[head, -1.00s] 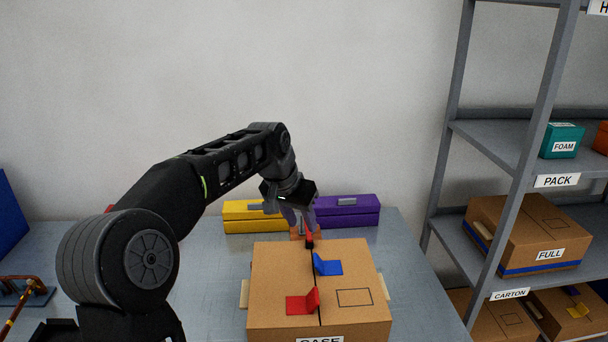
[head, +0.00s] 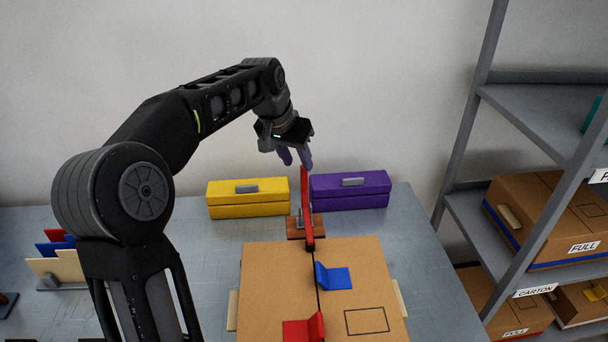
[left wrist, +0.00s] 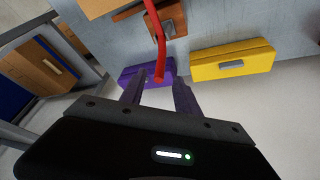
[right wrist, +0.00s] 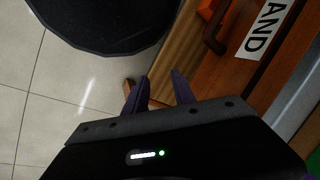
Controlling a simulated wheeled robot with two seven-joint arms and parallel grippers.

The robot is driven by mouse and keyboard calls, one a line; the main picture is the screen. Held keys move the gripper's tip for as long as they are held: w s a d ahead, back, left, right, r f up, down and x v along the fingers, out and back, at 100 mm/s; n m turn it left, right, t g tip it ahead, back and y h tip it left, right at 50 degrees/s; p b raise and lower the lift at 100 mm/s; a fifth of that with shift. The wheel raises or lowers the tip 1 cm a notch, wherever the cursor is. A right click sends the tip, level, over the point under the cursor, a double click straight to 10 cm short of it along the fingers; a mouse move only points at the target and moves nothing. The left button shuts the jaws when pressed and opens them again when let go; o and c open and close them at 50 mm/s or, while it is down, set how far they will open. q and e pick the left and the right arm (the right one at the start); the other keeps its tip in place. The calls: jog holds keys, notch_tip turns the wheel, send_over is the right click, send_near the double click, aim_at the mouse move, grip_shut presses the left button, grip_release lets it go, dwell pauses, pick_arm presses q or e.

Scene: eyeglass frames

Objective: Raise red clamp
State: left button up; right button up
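The red clamp (head: 306,205) stands at the far edge of the cardboard case (head: 265,265), on a small brown wooden block (head: 293,228). Its long red lever points up, with its top just below my left gripper (head: 296,158). In the left wrist view the lever (left wrist: 161,60) reaches toward the space between the parted fingers of my left gripper (left wrist: 157,92). The left gripper is open, and I see no grip on the lever. My right gripper (right wrist: 157,88) shows only in its own wrist view, open and empty.
A yellow box (head: 247,198) and a purple box (head: 350,190) stand behind the clamp. The case carries a blue tab (head: 336,278) and a red tab (head: 303,329). A grey shelf (head: 530,115) with cartons stands at the right. The right gripper is near an orange-brown wooden surface (right wrist: 232,75).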

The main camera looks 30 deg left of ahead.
aim_at(302, 172)
pick_arm(q)
jog(key=shift+p+x, duration=0.7)
jog(key=shift+x, duration=3.25)
jog(key=shift+c, duration=0.4)
grip_shut()
